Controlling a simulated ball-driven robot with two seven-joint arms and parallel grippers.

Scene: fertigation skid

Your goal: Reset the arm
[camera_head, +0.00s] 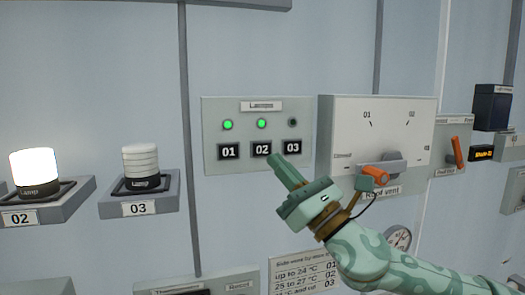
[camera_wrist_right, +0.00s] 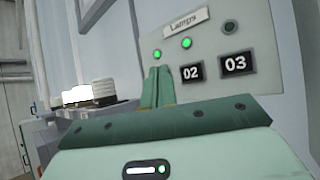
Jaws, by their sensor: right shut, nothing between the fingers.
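My right gripper (camera_head: 277,160) is shut and empty. Its fingertips are in front of the grey Lamps panel (camera_head: 212,165), just below the 02 button (camera_head: 262,149). In the right wrist view its closed fingers (camera_wrist_right: 158,72) point towards the panel (camera_wrist_right: 240,95) and hide its lower left part. I cannot tell whether the fingertips touch the panel. The lights above 01 (camera_head: 229,152) and 02 glow green, and the one above 03 (camera_head: 292,147) is dark. My left gripper is not in view.
Lamp 02 (camera_head: 34,172) glows white on the left; lamp 03 (camera_head: 141,163) beside it looks unlit. Right of the Lamps panel is a roof vent panel (camera_head: 345,115) with a grey-and-orange handle (camera_head: 376,176), close to my right wrist. A printed card (camera_head: 295,272) hangs below.

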